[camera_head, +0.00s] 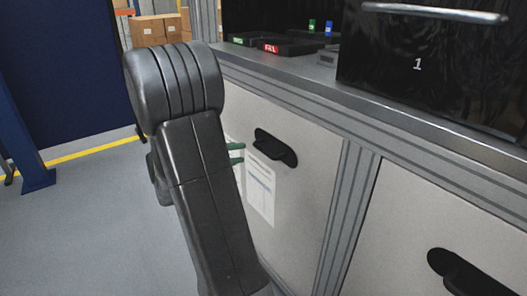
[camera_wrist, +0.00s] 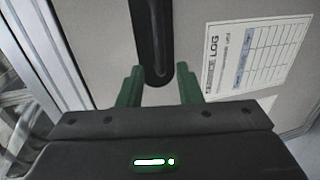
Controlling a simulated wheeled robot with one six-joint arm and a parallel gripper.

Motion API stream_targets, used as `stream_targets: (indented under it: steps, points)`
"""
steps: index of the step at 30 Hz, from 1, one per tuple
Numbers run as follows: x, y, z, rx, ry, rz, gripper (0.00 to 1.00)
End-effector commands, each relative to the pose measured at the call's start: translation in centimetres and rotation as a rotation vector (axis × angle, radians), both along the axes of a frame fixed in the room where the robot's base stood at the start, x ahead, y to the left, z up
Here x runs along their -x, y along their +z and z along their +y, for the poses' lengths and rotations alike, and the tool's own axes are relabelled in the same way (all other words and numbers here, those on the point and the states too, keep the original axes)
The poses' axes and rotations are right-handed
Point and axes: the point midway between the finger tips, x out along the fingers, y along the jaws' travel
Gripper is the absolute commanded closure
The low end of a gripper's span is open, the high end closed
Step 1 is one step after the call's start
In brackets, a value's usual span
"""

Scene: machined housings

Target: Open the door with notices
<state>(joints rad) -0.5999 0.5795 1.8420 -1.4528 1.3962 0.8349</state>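The light grey door (camera_head: 305,180) with paper notices is in the cabinet front below the worktop and looks shut. A white notice sheet (camera_head: 261,188) hangs on it; a log sheet (camera_wrist: 258,52) shows at right in the wrist view. The door's black handle (camera_head: 275,147) is above the sheet; in the wrist view the handle (camera_wrist: 154,42) comes down from the top edge. My gripper (camera_wrist: 159,86) has green fingers, open, one on each side of the handle's lower end, with gaps showing. In the head view my gripper (camera_head: 237,153) is just left of the handle, partly hidden by my arm.
A second door with a black handle (camera_head: 470,273) is at lower right, past a metal post (camera_head: 346,205). A black box marked 1 (camera_head: 430,60) stands on the worktop. Cardboard boxes (camera_head: 155,29) are at the back. The floor (camera_head: 80,220) at left is clear.

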Motion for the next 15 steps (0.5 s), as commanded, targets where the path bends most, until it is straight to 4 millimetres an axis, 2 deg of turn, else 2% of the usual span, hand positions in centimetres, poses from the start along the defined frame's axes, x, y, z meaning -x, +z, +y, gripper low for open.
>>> stream_targets:
  steps: [1, 9, 15]
  points:
    - [-0.5, -0.4, -1.0, 0.0, -0.006, 0.0, 0.68]
    - [-3.4, -1.5, -4.9, -0.001, -0.005, -0.001, 0.68]
    - [-4.9, -1.9, -6.8, 0.0, -0.003, 0.0, 0.68]
